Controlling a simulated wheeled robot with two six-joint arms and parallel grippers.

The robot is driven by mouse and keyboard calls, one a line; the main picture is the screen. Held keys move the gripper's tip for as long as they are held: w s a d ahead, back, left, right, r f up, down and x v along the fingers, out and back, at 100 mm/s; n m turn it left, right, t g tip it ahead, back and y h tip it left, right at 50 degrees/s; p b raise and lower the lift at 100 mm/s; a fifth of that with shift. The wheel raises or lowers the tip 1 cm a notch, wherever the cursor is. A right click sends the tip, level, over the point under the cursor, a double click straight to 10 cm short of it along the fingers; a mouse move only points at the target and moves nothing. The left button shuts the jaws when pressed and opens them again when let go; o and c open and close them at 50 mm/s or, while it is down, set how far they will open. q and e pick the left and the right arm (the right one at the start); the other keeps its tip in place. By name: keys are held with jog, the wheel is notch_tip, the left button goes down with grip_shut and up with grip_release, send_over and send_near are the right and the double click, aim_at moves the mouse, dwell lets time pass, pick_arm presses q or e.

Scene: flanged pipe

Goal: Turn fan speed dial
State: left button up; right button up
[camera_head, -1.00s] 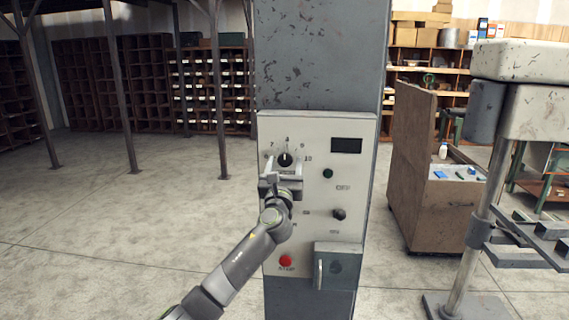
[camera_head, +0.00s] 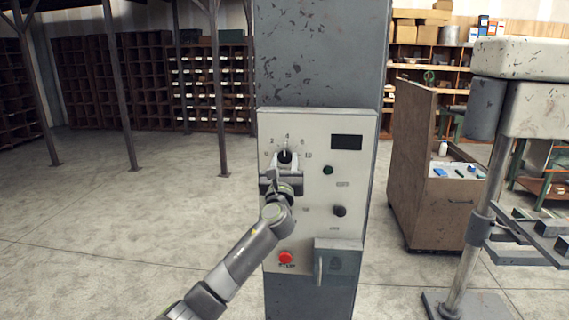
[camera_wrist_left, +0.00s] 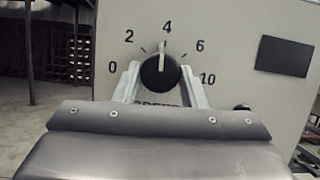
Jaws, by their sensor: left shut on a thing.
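The fan speed dial (camera_head: 285,156) is a round black knob with a pale pointer line, at the upper left of a light control panel (camera_head: 350,185). In the left wrist view the dial (camera_wrist_left: 160,75) has the numbers 0, 2, 4, 6 and 10 around it, and its pointer stands nearly upright, close to 4. My left gripper (camera_head: 286,160) is shut on the dial, with one finger on each side. The gripper also shows in the left wrist view (camera_wrist_left: 160,82). It partly hides the lettering below the dial. My right gripper is not in view.
The panel is on a grey column (camera_head: 322,55). A brown cabinet (camera_head: 420,170) stands to the right.

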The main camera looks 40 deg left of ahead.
pick_arm(q)
jog(key=n+g+y+b, duration=0.1)
jog(key=n, duration=0.1)
jog(key=n+y, duration=0.1)
jog(key=n, duration=0.2)
jog(key=shift+w+d+f+g+b, duration=0.1)
jog(key=shift+d+f+g+b, duration=0.05)
jog(key=shift+g+b, duration=0.25)
jog(key=n+g+y, duration=0.1)
jog(key=n, duration=0.3)
jog(key=shift+g+b, duration=0.35)
jog(key=shift+g, duration=0.05)
jog(key=n, duration=0.1)
jog(key=n+g, duration=0.1)
jog(key=n, duration=0.1)
jog(key=shift+d+r+n+y, duration=0.1)
jog(key=shift+r+n+y, duration=0.1)
jog(key=shift+n+y, duration=0.1)
jog(key=n+g, duration=0.1)
jog(key=n, duration=0.1)
jog(key=n+g, duration=0.1)
jog(key=n, duration=0.2)
jog(key=shift+w+d+r+g, duration=0.1)
jog(key=shift+r+g, duration=0.1)
jog(key=shift+g, duration=0.1)
jog(key=shift+n+g+h, duration=0.5)
jog(key=shift+n+h, duration=0.1)
jog(key=shift+n, duration=1.3)
jog(key=o, duration=1)
jog(key=shift+r, duration=0.1)
